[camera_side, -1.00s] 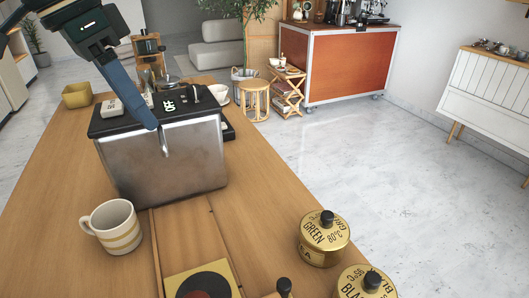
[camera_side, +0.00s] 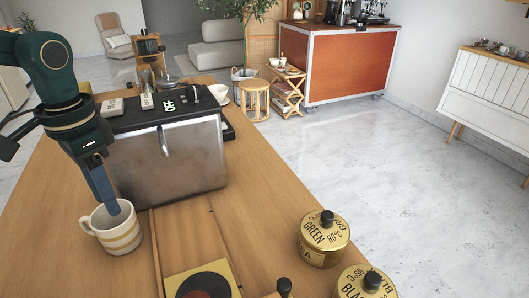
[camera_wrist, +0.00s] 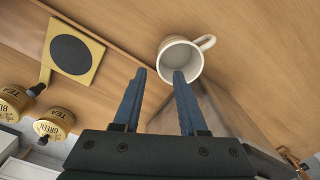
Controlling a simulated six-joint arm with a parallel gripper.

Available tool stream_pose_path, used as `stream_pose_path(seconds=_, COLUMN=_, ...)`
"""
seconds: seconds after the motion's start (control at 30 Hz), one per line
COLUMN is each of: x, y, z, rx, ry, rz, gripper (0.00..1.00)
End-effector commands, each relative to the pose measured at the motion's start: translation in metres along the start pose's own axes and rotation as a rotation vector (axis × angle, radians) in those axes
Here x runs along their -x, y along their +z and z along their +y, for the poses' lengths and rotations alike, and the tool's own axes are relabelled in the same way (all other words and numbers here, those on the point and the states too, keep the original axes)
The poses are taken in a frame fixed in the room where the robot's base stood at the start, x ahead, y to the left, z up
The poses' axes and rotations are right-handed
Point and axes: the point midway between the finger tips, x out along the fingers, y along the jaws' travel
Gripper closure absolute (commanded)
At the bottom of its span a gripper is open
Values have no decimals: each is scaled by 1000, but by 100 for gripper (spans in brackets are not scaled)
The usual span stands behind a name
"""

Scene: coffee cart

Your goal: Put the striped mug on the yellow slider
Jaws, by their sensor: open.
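The striped mug (camera_side: 122,240), cream with tan bands, stands upright on the wooden counter, its handle to the left in the side view. In the wrist view the mug (camera_wrist: 168,44) has its opening toward the camera. My gripper (camera_side: 113,211) is just above the mug's rim in the side view. In the wrist view my gripper (camera_wrist: 158,76) is open and empty; one blue finger overlaps the mug's near rim, the other is to its left. I cannot tell if they touch. The yellow slider (camera_side: 222,267) carries a dark disc; it also shows in the wrist view (camera_wrist: 97,50).
A metal-sided machine (camera_side: 185,165) stands close behind and right of the mug. A gold green-tea tin (camera_side: 323,245) and another gold tin (camera_side: 362,288) stand at the right. A dark knob (camera_side: 284,286) rises beside the slider. The counter between mug and slider is clear.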

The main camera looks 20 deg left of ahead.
Motion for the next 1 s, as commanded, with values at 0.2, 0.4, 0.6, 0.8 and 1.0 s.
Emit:
stream_pose_path(seconds=0.2, x=-54, y=1, z=2, rx=-1, ry=2, rz=-7, gripper=58)
stream_pose_path(seconds=0.4, x=-72, y=0, z=2, rx=-1, ry=1, rz=-2, gripper=58)
stream_pose_path(seconds=0.6, x=-97, y=1, z=2, rx=-1, ry=2, rz=-5, gripper=58)
stream_pose_path(seconds=0.8, x=-113, y=0, z=2, rx=-1, ry=1, rz=0, gripper=58)
stream_pose_path(seconds=1.0, x=-115, y=0, z=2, rx=-1, ry=1, rz=1, gripper=58)
